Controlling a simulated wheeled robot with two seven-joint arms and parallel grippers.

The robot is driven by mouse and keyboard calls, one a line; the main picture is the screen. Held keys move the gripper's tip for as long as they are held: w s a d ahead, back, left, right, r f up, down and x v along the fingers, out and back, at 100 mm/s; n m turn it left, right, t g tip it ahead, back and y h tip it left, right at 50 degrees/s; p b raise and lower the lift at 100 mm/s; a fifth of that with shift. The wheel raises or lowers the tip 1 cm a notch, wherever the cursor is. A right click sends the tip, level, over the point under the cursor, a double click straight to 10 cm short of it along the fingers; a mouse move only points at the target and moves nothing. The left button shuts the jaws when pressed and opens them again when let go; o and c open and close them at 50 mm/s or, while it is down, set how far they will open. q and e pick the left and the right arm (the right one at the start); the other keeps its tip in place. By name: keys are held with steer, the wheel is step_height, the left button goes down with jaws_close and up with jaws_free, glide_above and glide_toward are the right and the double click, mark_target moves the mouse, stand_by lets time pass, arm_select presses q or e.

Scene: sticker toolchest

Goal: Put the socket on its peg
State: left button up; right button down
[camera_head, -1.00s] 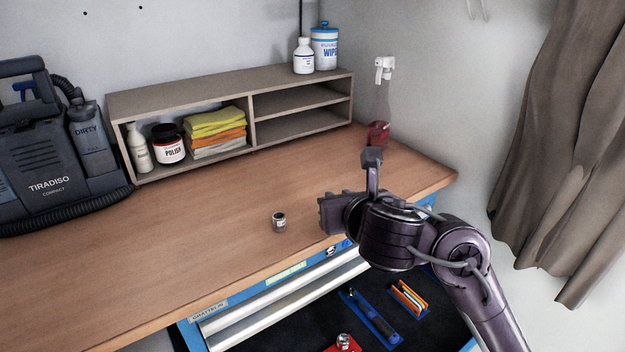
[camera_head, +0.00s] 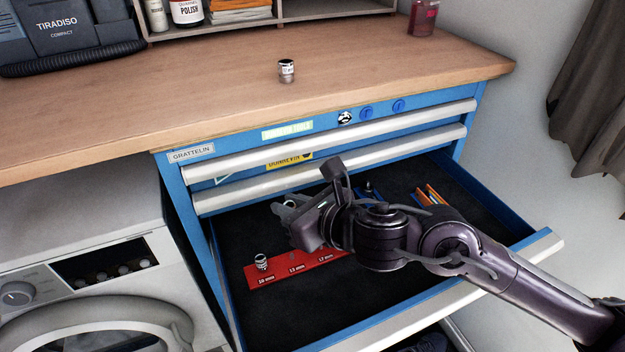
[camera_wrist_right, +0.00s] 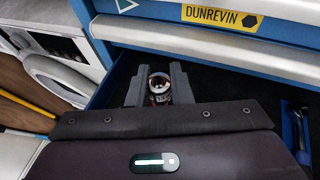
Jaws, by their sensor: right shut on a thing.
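My right gripper (camera_head: 287,207) is over the open drawer, shut on a small metal socket. The held socket (camera_wrist_right: 159,84) shows in the right wrist view as a shiny ring between the two dark fingers; the head view shows only a little of it. Below is a red socket holder (camera_head: 280,272) lying in the drawer, with white size labels. Another socket (camera_head: 261,262) stands at its left end, above the "10 mm" label. A peg shows right of that socket; the gripper hides the holder's far right part. A further socket (camera_head: 286,71) stands upright on the wooden worktop. My left gripper is out of view.
The drawer (camera_head: 345,324) is pulled out, with a dark liner and blue walls. A blue tray (camera_head: 370,190) and orange tools (camera_head: 432,194) lie behind my right arm. Shut drawers with silver handles (camera_head: 330,172) overhang the back. A washing machine (camera_head: 95,275) stands at left.

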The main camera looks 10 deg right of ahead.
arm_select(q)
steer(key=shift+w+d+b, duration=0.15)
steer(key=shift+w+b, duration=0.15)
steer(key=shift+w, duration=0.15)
arm_select(e)
steer(key=f, duration=0.2)
steer(key=shift+s+a+f+y, duration=0.2)
steer(key=shift+s+f+y, duration=0.1)
steer(key=shift+s, duration=0.05)
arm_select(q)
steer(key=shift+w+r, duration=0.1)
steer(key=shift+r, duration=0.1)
